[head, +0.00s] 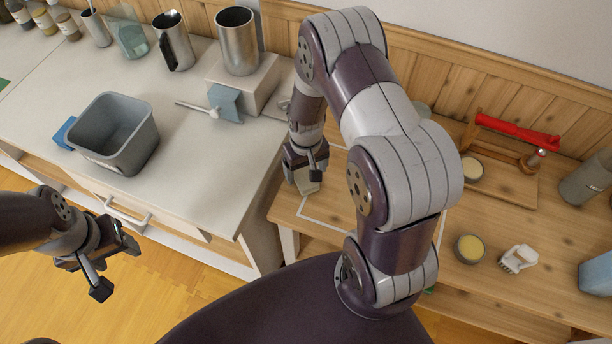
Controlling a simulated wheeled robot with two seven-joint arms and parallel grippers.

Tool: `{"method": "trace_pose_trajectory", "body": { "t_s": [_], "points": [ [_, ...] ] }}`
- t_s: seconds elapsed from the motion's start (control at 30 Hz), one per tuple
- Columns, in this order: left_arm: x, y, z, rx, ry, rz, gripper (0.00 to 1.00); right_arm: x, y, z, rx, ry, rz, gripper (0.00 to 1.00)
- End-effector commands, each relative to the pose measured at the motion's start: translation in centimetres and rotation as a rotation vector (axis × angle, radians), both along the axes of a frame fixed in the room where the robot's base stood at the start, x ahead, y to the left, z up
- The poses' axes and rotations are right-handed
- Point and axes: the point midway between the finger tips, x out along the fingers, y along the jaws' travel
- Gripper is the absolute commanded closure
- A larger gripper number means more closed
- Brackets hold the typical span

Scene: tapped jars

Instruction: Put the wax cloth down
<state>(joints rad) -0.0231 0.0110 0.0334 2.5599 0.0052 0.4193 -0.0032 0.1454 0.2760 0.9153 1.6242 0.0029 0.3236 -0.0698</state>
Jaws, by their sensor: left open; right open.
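A small beige piece that looks like the wax cloth (308,184) shows just under my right gripper (305,171), near the left edge of the wooden table. The jaws are open and partly cover it; I cannot tell whether they touch it. The piece is beside the white outline (315,222) marked on the table, much of which my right arm hides. My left gripper (118,268) is open and empty over the floor, in front of the white counter.
On the wooden table are a red-handled tool (515,130), a yellow-filled tin (470,248) and a white brush (518,258).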

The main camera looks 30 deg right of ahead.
Motion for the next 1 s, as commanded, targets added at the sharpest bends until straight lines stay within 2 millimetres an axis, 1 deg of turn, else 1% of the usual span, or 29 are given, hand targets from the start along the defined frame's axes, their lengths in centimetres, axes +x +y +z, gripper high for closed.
{"method": "trace_pose_trajectory", "body": {
  "t_s": [0.03,0.1,0.2,0.37,0.4,0.47,0.5,0.57,0.6,0.7,0.77,0.83,1.0],
  "points": [
    [0.0,0.0,-0.1,0.0,0.0,0.0,0.43,0.2,0.0,1.4,-0.001,-0.007,0.0,0.18],
    [0.0,0.0,-0.2,0.0,0.0,0.0,0.43,0.1,0.0,3.3,-0.002,-0.007,0.0,0.18],
    [0.0,0.0,-0.3,0.0,0.0,0.0,0.43,0.1,0.0,5.5,-0.002,-0.007,0.0,0.18],
    [0.0,0.0,-0.4,0.0,0.0,0.0,0.43,0.1,0.1,7.7,-0.002,-0.008,0.002,0.18],
    [0.0,0.0,-0.3,0.0,0.0,0.0,0.43,-0.2,0.5,8.6,-0.002,-0.014,0.008,0.18],
    [0.0,0.0,-0.3,0.0,0.0,0.0,0.43,-1.0,1.4,10.6,-0.003,-0.032,0.025,0.18],
    [0.0,0.0,-0.3,0.0,0.0,0.0,0.43,-2.0,2.2,12.0,-0.005,-0.047,0.039,0.18],
    [0.0,0.0,-0.3,0.0,0.0,0.0,0.43,-3.6,3.3,13.9,-0.004,-0.07,0.059,0.18],
    [0.0,0.0,-0.3,0.0,0.0,0.0,0.43,-4.8,3.9,14.8,-0.004,-0.082,0.071,0.18],
    [0.0,0.0,-0.3,0.0,0.0,0.0,0.43,-7.2,4.9,16.2,-0.002,-0.108,0.093,0.18],
    [0.0,0.0,-0.3,0.0,0.0,0.0,0.43,-8.1,5.2,16.5,-0.002,-0.114,0.099,0.18],
    [0.0,0.0,-0.3,0.0,0.0,0.0,0.43,-8.5,5.3,16.6,-0.001,-0.116,0.101,0.18],
    [0.0,0.0,-0.3,0.0,0.0,0.0,0.43,-8.5,5.3,16.5,-0.001,-0.115,0.1,0.18]
  ]
}}
